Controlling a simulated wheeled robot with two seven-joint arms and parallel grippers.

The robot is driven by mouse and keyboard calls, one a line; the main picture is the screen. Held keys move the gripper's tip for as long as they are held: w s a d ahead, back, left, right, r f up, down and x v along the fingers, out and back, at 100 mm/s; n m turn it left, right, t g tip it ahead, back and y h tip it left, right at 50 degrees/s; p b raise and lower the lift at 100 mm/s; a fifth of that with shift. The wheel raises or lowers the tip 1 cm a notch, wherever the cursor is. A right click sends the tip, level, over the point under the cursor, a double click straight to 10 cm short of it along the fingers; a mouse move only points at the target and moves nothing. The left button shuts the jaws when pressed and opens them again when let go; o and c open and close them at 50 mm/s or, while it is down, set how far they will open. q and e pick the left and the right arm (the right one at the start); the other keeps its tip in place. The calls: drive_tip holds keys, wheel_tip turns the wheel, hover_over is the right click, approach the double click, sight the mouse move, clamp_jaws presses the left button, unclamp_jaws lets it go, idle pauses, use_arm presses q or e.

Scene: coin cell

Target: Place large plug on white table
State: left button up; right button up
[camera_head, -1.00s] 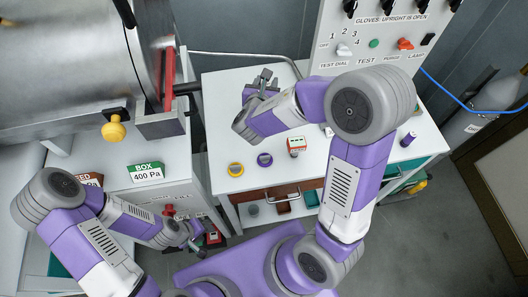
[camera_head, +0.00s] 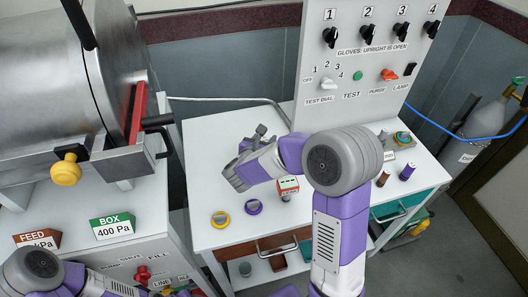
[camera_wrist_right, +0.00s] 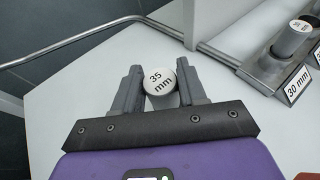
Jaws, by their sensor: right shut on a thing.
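The large plug (camera_wrist_right: 161,82), a pale round-topped piece marked "35 mm", sits between the fingers of my right gripper (camera_wrist_right: 158,92) in the right wrist view. The gripper is shut on it. In the head view my right gripper (camera_head: 257,140) is over the back left part of the white table (camera_head: 205,140); the plug cannot be made out clearly there. The white tabletop lies beneath the plug in the wrist view; whether its base touches it is hidden. Of my left arm only links show at the bottom left; its fingers are out of frame.
A grey holder with a plug (camera_wrist_right: 295,38) and a "30 mm" label stands right of the gripper in the wrist view. A switch panel (camera_head: 365,75) rises behind.

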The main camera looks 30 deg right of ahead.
wheel_tip(320, 180, down, 3)
drive_tip(key=shift+f+b, duration=0.2)
drive_tip(key=shift+b, duration=0.35)
drive_tip(key=shift+f, duration=0.15)
drive_tip(key=o, duration=1.1)
drive_tip(key=shift+c, duration=0.2)
drive_tip(key=shift+r, duration=0.25)
drive_tip(key=p+v, duration=0.2)
drive_tip(key=v, duration=1)
